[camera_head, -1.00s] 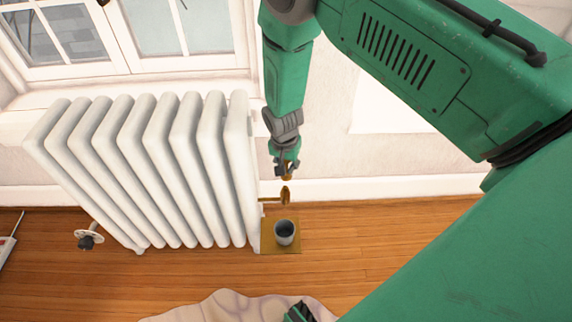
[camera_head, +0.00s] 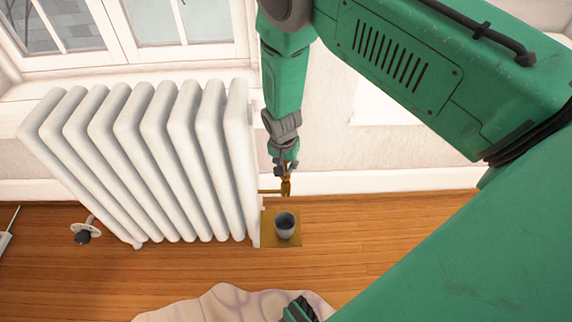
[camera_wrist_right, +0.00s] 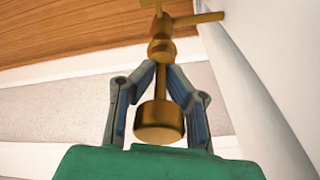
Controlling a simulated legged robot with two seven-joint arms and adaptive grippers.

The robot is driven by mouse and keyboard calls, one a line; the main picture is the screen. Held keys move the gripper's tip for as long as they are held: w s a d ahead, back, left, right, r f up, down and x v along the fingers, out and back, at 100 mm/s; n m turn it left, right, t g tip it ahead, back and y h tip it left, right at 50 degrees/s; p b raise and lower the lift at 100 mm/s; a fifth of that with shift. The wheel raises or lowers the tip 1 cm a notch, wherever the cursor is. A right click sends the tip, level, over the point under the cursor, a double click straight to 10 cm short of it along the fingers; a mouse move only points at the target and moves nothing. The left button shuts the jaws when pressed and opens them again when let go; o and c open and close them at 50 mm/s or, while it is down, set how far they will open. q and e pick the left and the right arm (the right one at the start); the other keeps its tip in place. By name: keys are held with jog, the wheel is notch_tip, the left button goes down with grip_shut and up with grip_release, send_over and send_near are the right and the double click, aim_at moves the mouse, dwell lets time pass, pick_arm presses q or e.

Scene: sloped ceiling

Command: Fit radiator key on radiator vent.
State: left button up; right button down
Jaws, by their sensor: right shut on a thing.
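The radiator vent (camera_head: 271,192) is a small brass fitting on a short pipe at the lower right end of the white radiator (camera_head: 186,160). My right gripper (camera_head: 286,177) is directly over the vent's outer end. In the right wrist view my right gripper (camera_wrist_right: 161,68) is shut on the shaft of the brass radiator key, whose round knob (camera_wrist_right: 159,121) sits between the fingers. The key's far end lines up with the vent (camera_wrist_right: 160,28) and appears to meet it; I cannot tell how far it is seated. My left gripper does not show.
A grey cup (camera_head: 285,225) stands on a brown square mat (camera_head: 268,240) below the vent. A valve with a dark knob (camera_head: 83,236) is at the radiator's left foot. A pale cloth or rug (camera_head: 225,304) lies in front. The wooden floor (camera_head: 400,225) on the right is clear.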

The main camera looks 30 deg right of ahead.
jog(key=shift+f, duration=0.4)
jog(key=shift+f+b, duration=0.5)
jog(key=shift+f, duration=0.15)
jog(key=c, duration=1.5)
grip_release()
jog(key=shift+c, duration=0.2)
